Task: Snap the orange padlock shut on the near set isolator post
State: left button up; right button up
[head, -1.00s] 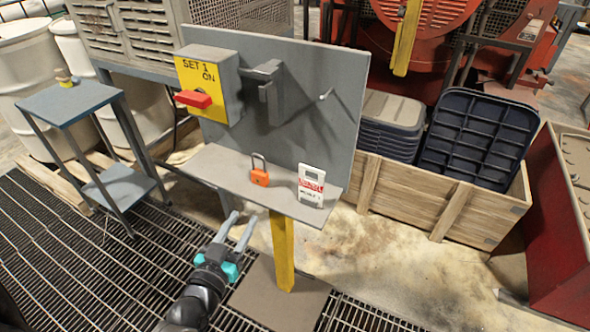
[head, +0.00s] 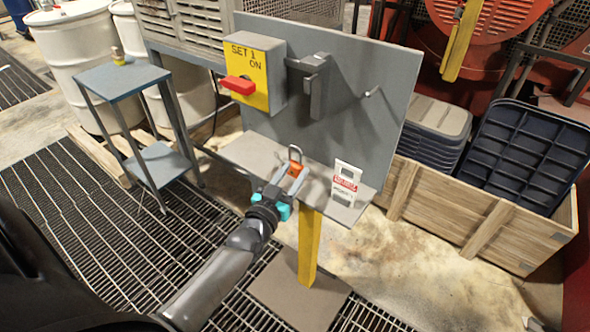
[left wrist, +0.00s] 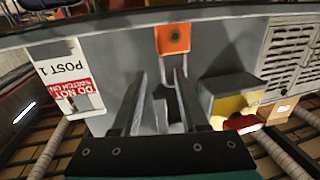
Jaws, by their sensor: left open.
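The orange padlock (head: 295,168) stands on the grey shelf (head: 245,152) of the post, its shackle upward. It also shows in the left wrist view (left wrist: 173,40), beyond the fingertips. My left gripper (head: 287,176) is open at the shelf's front edge, its fingers pointing at the padlock and partly covering it in the head view. Its two fingers also show in the left wrist view (left wrist: 160,76), with nothing held. The yellow-faced isolator (head: 248,62) reads SET 1 ON and has a red handle (head: 238,85). A grey hasp-like bracket (head: 316,82) is beside it on the panel.
A white and red tag (head: 346,183) stands on the shelf right of the padlock. A small peg (head: 372,92) sticks out of the panel. A blue side table (head: 122,80) stands left. A wooden crate (head: 480,215) with dark bins is at right.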

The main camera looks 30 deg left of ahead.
aim_at(300, 162)
pick_arm(q)
jog(key=shift+w+a+b, duration=0.25)
jog(key=shift+w, duration=1.05)
jog(key=shift+w+a+b, duration=0.2)
jog(key=shift+w, duration=1.05)
grip_shut()
